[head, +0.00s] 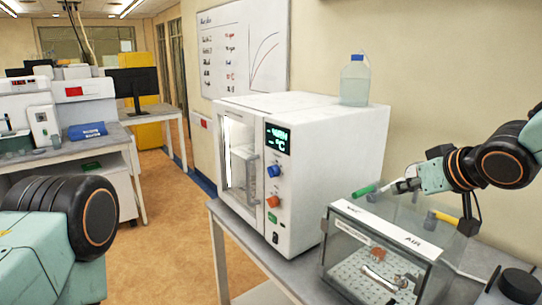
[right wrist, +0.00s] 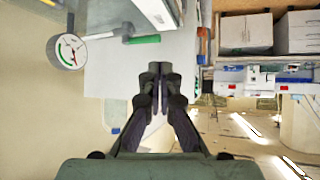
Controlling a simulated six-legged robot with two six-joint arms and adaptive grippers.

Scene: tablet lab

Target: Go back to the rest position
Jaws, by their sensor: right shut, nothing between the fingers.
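My right gripper (head: 402,186) reaches in from the right, above the clear box with white labels (head: 385,235). In the right wrist view its dark fingers (right wrist: 160,75) are together with nothing between them. A green valve handle (head: 365,190) shows beside the fingertips in the head view. In the right wrist view the green handle (right wrist: 144,40) lies ahead of the fingertips, apart from them. My left gripper is out of view; only part of my left arm shows at the lower left.
A white oven (head: 290,160) with a bottle (head: 355,80) on top stands on the grey bench left of the box. A yellow handle (head: 447,218) is under my right arm. A round gauge (right wrist: 67,50) shows in the wrist view. Open floor (head: 170,230) lies left.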

